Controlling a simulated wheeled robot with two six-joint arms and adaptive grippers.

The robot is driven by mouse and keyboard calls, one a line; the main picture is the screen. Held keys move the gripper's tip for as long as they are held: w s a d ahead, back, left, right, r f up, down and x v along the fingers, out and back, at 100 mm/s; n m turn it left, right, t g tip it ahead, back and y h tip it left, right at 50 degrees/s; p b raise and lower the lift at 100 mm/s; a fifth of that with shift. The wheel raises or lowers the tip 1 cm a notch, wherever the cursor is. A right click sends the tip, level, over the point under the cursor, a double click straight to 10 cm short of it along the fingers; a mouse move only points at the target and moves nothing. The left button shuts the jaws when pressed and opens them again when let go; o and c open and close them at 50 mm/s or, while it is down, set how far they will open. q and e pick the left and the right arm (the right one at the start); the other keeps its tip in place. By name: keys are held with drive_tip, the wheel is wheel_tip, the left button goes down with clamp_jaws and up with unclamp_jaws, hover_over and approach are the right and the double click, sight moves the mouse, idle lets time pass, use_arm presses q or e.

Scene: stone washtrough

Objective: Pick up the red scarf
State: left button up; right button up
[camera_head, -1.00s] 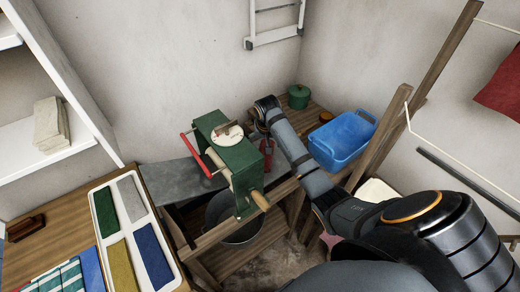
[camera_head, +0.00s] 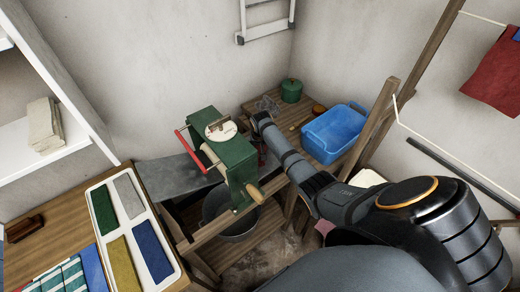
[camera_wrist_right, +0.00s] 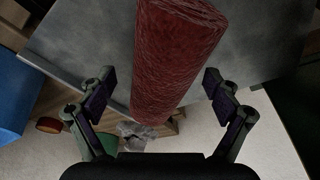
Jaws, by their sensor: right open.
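The red scarf (camera_wrist_right: 168,55) fills the upper middle of the right wrist view as a thick, coarse-textured red roll. In the head view only a small red patch of it (camera_head: 262,156) shows beside the green wringer (camera_head: 228,160); the rest is hidden by the wringer and my arm. My right gripper (camera_wrist_right: 160,80) is open, with one finger on each side of the roll and visible gaps between. In the head view my right gripper is mostly hidden at the end of the arm, just right of the wringer. My left gripper is not in view.
A grey metal board (camera_head: 180,176) lies by the wringer, with a metal tub (camera_head: 238,225) below. A blue basin (camera_head: 335,132) and green pot (camera_head: 291,91) stand right of my arm. A tray of cloths (camera_head: 132,235) is at left. Red cloth (camera_head: 495,80) hangs at right.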

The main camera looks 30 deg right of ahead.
drive_tip(key=shift+f, duration=0.1)
drive_tip(key=shift+c, duration=0.3)
drive_tip(key=c, duration=1.4)
